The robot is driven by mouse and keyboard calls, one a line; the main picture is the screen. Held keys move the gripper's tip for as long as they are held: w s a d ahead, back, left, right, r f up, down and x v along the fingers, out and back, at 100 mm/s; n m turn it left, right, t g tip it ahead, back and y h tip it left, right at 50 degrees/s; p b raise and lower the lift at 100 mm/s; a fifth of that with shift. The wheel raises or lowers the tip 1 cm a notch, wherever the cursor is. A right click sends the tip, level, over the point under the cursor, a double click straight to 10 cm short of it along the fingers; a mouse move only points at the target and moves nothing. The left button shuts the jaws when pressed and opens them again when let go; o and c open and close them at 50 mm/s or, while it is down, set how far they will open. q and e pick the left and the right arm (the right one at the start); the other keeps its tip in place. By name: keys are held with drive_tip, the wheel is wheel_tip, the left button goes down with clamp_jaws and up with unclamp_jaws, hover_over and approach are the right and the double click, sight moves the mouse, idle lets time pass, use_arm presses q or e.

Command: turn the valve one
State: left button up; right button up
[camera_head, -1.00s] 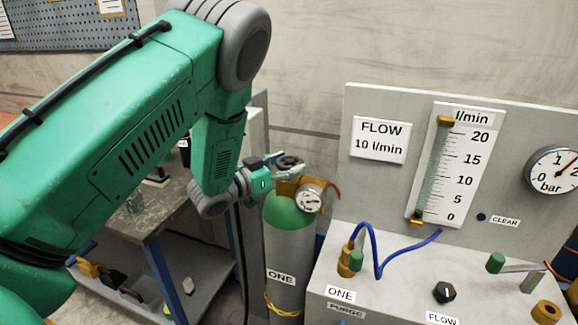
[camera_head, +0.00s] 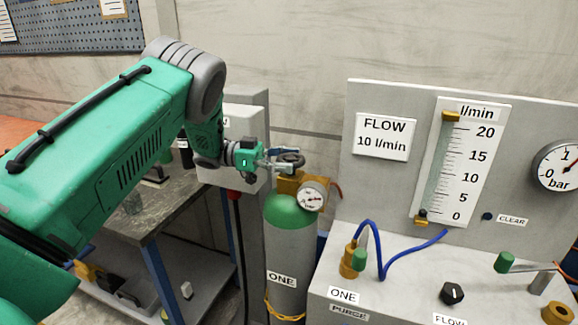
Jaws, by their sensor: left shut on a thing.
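A grey gas cylinder with a green shoulder (camera_head: 291,212) stands upright, labelled ONE (camera_head: 282,280). On top is a brass valve body (camera_head: 288,183) with a small dark handwheel (camera_head: 291,158) and a round white gauge (camera_head: 313,196). My left gripper (camera_head: 284,162) reaches in from the left at the handwheel's height and is shut on it. Its fingers partly hide the wheel. A green-handled fitting (camera_head: 359,259) with brass parts stands above the ONE label on the bench panel. My right gripper is not in view.
The grey panel holds a FLOW sign (camera_head: 384,137), a flow tube scale (camera_head: 459,165), a bar gauge (camera_head: 557,166) and a blue hose (camera_head: 380,262). A black knob (camera_head: 452,293) sits on its ledge. A workbench (camera_head: 128,213) stands left, behind my left arm.

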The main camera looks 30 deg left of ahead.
use_arm(q)
drive_tip(key=shift+f+m+g+h+b, duration=0.2)
drive_tip(key=shift+m+g+h+b, duration=0.25)
drive_tip(key=shift+m+g, duration=0.55)
drive_tip(key=shift+g, duration=0.4)
drive_tip(key=o, duration=1.2)
drive_tip(key=shift+w, duration=0.1)
drive_tip(key=shift+c, duration=0.2)
drive_tip(key=shift+w+a, duration=0.1)
drive_tip(key=shift+w, duration=0.05)
drive_tip(key=shift+a, duration=0.4)
drive_tip(key=v, duration=0.6)
drive_tip(key=shift+a, duration=0.3)
